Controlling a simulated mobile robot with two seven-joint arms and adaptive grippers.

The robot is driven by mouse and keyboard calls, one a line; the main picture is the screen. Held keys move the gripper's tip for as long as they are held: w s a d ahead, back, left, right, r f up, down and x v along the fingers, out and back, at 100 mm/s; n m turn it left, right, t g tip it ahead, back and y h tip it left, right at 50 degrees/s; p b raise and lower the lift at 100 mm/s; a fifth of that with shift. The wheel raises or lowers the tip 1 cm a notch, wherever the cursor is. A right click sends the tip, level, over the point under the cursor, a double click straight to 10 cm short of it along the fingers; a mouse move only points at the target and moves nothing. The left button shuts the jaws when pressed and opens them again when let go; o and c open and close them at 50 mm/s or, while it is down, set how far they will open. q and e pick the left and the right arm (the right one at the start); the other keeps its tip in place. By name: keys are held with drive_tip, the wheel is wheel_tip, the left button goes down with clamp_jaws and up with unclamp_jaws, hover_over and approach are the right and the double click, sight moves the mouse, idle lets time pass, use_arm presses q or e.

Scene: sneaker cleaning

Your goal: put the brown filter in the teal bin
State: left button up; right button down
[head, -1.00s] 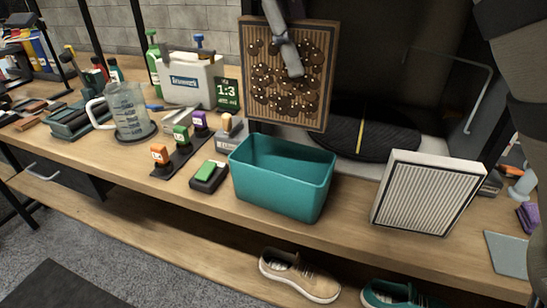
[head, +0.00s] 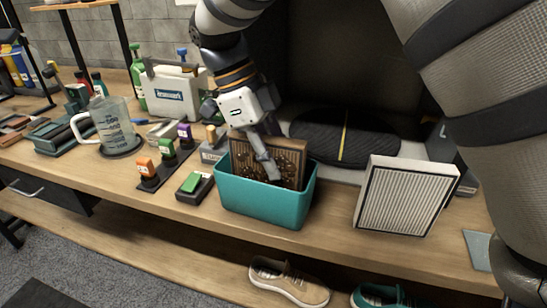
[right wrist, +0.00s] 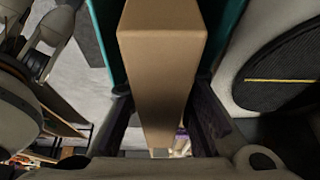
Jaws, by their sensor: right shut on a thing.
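The brown filter (head: 294,150) is a framed, pleated panel with dark spots. It stands upright, its lower part inside the teal bin (head: 262,203) and hidden by the front wall; its top rises above the rim. My right gripper (head: 268,168) is shut on the filter over the bin. In the right wrist view the filter's brown edge (right wrist: 162,70) lies between my fingers (right wrist: 160,125), with teal bin walls (right wrist: 232,30) on both sides. I cannot tell whether the filter touches the bin floor. My left gripper is not in view.
A clean white-framed filter (head: 406,197) stands right of the bin. Shoes (head: 288,282) sit on the shelf below.

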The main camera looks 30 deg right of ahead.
drive_tip(key=c, duration=1.4)
unclamp_jaws()
drive_tip(key=shift+f, duration=0.1)
drive_tip(key=shift+c, duration=0.2)
drive_tip(key=b+v, duration=0.1)
drive_tip(key=v, duration=1)
drive_tip(key=shift+w+a+b, duration=0.1)
drive_tip(key=shift+w+b, duration=0.05)
drive_tip(key=shift+b, duration=0.15)
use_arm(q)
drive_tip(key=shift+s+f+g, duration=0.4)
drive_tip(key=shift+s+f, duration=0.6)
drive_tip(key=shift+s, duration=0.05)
use_arm(e)
drive_tip(key=shift+a+r, duration=0.1)
drive_tip(key=shift+r, duration=0.5)
